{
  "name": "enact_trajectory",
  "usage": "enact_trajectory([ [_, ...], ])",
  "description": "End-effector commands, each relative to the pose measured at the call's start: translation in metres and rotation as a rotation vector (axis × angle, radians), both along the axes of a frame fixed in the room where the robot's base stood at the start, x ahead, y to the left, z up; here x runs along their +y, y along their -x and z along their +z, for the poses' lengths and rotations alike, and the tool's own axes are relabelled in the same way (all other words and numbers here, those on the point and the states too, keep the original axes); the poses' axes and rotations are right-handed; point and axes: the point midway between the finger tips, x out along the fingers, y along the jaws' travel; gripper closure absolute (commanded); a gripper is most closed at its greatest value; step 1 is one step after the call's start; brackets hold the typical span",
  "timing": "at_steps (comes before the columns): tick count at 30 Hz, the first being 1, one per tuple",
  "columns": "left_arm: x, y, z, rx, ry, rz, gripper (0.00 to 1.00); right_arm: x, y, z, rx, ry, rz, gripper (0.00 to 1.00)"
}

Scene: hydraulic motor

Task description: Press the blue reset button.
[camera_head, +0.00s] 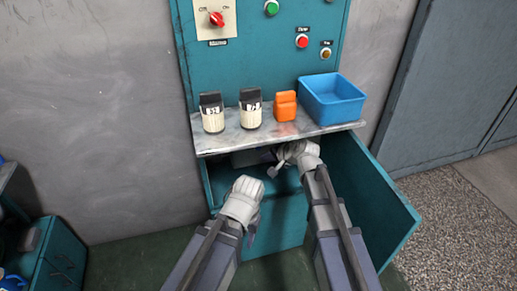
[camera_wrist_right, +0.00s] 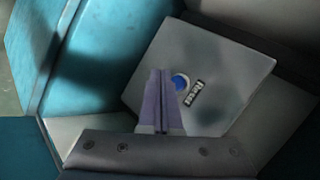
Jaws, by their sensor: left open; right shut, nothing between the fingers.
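The blue reset button (camera_wrist_right: 180,82) shows in the right wrist view, on a grey plate (camera_wrist_right: 225,60) with a small label beside it. My right gripper (camera_wrist_right: 160,72) is shut and empty. Its fingertips lie just left of the button in that view and seem to overlap its edge; I cannot tell whether they touch it. In the head view the right gripper (camera_head: 274,168) reaches into the open cabinet under the shelf, and the button is hidden there. My left gripper (camera_head: 252,230) is open and empty, lower, in front of the cabinet.
A metal shelf (camera_head: 222,141) above my right gripper holds two black-and-cream parts, an orange part (camera_head: 285,107) and a blue bin (camera_head: 334,99). The open cabinet door (camera_head: 372,200) stands right of my right arm. A teal panel with a red switch and buttons rises behind.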

Motion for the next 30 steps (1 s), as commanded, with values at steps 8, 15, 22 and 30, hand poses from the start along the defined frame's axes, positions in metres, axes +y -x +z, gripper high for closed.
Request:
enact_trajectory([
  [8,0.000,0.000,0.000,0.000,0.000,0.000,0.55,-0.008,0.025,0.000,0.000,0.000,0.000,1.00],
  [15,0.000,0.000,0.000,0.000,0.000,0.000,0.55,-0.008,0.025,0.000,0.000,0.000,0.000,1.00],
  [22,0.000,0.000,0.000,0.000,0.000,0.000,0.55,-0.008,0.024,0.000,0.000,0.000,0.000,1.00],
  [30,0.000,0.000,0.000,0.000,0.000,0.000,0.55,-0.008,0.024,0.000,0.000,0.000,0.000,1.00],
])
